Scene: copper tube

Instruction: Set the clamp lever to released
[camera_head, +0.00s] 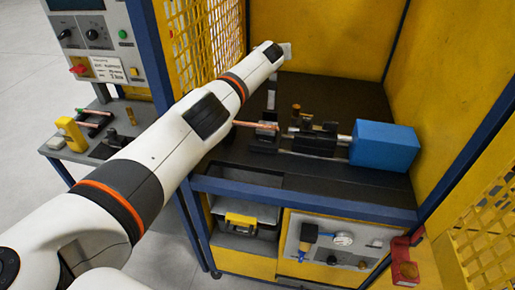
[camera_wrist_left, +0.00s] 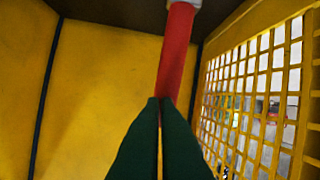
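A red rod-shaped handle with a pale collar, apparently the clamp lever (camera_wrist_left: 176,55), stands directly ahead of my left fingertips in the wrist view. My left gripper's (camera_wrist_left: 159,101) two dark green fingers are together, with only a thin slit between them. The handle looks wider than that slit and shows past the tips; whether the tips touch it is not clear. In the head view my left arm reaches across to the back of the bench, and the lever cannot be made out clearly. My right gripper is in neither view.
The dark bench (camera_head: 330,95) carries a tube fixture (camera_head: 312,138) and a blue block (camera_head: 384,146). A copper-coloured tube (camera_head: 256,124) lies at the fixture's left. Yellow walls (camera_head: 318,35) and a mesh panel (camera_head: 205,38) enclose it. A control panel (camera_head: 95,40) stands left.

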